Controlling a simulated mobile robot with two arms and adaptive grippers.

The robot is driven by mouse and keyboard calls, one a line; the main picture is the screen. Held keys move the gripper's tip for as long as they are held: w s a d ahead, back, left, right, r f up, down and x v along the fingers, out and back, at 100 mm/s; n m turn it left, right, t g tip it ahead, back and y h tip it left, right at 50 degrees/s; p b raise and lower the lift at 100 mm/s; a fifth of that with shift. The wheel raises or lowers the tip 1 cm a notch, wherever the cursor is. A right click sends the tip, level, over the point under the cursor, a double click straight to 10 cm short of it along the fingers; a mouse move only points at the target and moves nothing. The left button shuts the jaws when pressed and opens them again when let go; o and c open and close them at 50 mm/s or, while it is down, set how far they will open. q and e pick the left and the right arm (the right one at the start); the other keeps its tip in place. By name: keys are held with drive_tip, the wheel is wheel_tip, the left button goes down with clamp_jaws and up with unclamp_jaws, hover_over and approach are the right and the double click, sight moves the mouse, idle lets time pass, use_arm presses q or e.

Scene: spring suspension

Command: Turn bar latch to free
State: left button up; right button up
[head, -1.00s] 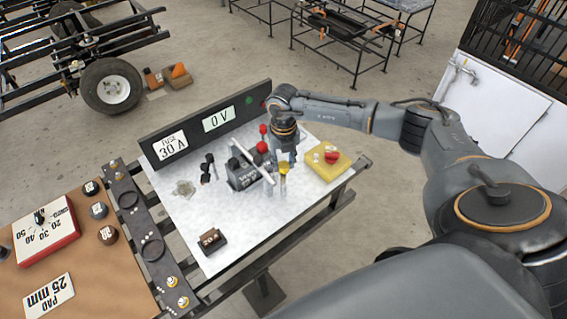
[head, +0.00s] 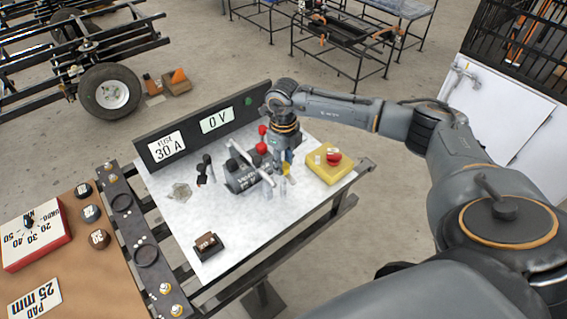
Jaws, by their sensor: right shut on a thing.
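A pale bar latch (head: 251,160) lies slantwise across the top of a dark lettered block (head: 238,180) in the middle of the white-topped bench. My right gripper (head: 279,177) points down at the right end of the bar. It is shut on the bar latch there, though its fingertips are small and the exact contact is partly hidden. A yellow-topped post (head: 286,169) stands right beside the fingers. Red knobs (head: 262,147) stand just behind the block, to the left of the wrist. My left gripper is not in view.
A yellow box with a red button (head: 327,163) sits close right of the gripper. A dark panel reading 30 A and 0 V (head: 200,128) stands along the back edge. A small brown block (head: 208,246) lies at the front. The bench's front middle is clear.

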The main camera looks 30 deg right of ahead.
idle(0.5)
drive_tip(key=o, duration=1.1)
drive_tip(key=shift+o, duration=0.2)
wheel_tip(320, 180, up, 12)
